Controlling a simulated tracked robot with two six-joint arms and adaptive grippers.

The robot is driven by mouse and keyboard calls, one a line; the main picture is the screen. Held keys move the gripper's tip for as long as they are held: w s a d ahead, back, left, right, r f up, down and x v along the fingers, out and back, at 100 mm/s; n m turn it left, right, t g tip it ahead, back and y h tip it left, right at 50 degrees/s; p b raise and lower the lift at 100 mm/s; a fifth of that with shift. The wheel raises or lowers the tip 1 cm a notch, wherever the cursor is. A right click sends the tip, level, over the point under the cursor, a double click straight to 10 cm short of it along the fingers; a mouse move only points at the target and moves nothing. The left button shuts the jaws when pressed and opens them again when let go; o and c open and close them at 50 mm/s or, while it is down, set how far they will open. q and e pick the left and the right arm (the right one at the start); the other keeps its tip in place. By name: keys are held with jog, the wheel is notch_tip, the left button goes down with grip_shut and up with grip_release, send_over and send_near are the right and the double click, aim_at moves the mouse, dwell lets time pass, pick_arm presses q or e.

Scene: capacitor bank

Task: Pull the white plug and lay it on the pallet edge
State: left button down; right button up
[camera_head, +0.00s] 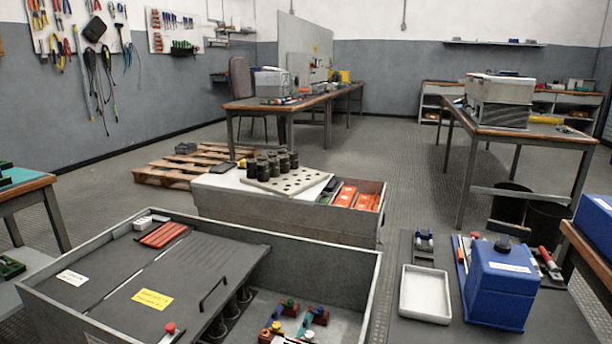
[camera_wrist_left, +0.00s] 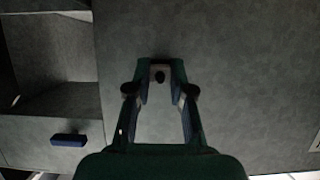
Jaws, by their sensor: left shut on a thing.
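My left gripper (camera_wrist_left: 160,82) shows only in the left wrist view, in front of a plain grey surface. Its fingers are shut on a small pale piece (camera_wrist_left: 160,68) with a dark spot, held at the fingertips. The piece is small and dim, and I cannot tell for sure that it is the white plug. In the head view neither gripper shows. A wooden pallet (camera_head: 160,174) lies on the floor at the back left, its near right part hidden behind a grey cabinet. A small white block (camera_head: 143,223) sits by red blocks in the open grey enclosure.
The open grey enclosure (camera_head: 322,252) fills the front, with a yellow label (camera_head: 152,299) and a black handle inside. A second grey cabinet with dark capacitors (camera_head: 270,163) stands behind it. A blue box (camera_head: 502,283) and white tray (camera_head: 425,294) are at right. A blue piece (camera_wrist_left: 69,140) shows in the wrist view.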

pick_arm(q)
jog(key=s+a, duration=0.2)
jog(key=s, duration=0.3)
jog(key=shift+s, duration=0.35)
dwell(1.0)
jog(key=shift+r, duration=0.1)
